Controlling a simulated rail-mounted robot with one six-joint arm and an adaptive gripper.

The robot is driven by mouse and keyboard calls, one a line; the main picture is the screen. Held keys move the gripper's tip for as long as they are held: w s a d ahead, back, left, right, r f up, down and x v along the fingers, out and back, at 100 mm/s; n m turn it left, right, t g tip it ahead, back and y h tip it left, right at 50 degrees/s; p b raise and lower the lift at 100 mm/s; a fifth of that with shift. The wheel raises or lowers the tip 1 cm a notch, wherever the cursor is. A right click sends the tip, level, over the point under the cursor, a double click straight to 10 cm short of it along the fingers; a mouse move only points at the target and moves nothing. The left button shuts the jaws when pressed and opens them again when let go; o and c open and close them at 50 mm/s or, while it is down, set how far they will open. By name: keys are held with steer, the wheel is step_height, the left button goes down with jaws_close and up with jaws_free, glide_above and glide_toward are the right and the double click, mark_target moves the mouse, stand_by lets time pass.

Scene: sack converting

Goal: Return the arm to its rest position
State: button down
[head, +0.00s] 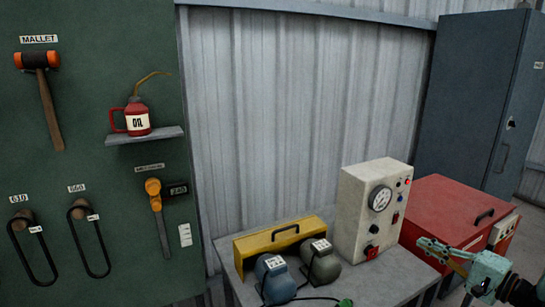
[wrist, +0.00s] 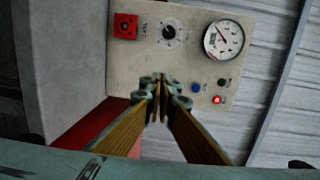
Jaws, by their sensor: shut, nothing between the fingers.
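My gripper (head: 446,256) is at the lower right of the head view, in front of the red chest and to the right of the control box. In the wrist view my gripper (wrist: 162,82) has its fingertips together, with nothing between them. Its wood-coloured finger pads converge in front of the control box face. Part of my arm shows at the lower right corner of the head view.
A control box (head: 355,205) with a gauge stands on a grey bench (head: 390,276), beside a yellow case (head: 278,239) and two small motor-like units. A red chest (head: 455,210) and a dark cabinet (head: 465,90) stand right. A green tool board (head: 90,110) hangs left.

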steer(key=s+a+r+n+g+y, duration=0.1)
steer(key=s+a+r+n+g, duration=0.2)
steer(key=a+r, duration=0.5)
steer(key=s+a+r+n+g+y, duration=0.2)
steer(key=s+a+r+g, duration=0.25)
steer(key=a, duration=0.75)
steer(key=s+a+r+n+g+y, duration=0.1)
steer(key=s+a+r+n+g, duration=0.3)
steer(key=a, duration=0.6)
steer(key=s+a+r+g+h, duration=0.1)
steer(key=s+a+r+h, duration=0.1)
steer(key=s+a, duration=0.35)
steer(key=s+a+r+g+h, duration=0.1)
steer(key=s+a+r+g, duration=0.15)
steer(key=s, duration=0.65)
steer(key=s+d+r+n+t+h, duration=0.1)
steer(key=s+d+r+h, duration=0.1)
steer(key=s, duration=0.4)
steer(key=s+d+r+n+t+h, duration=0.1)
steer(key=s+d+r+h, duration=0.1)
steer(key=s+h, duration=0.2)
steer(key=s+d+r+n+t+h, duration=0.1)
steer(key=s+d+r+t+h, duration=0.1)
steer(key=s, duration=0.8)
steer(key=shift+s+r+h, duration=0.15)
steer(key=shift+h, duration=0.65)
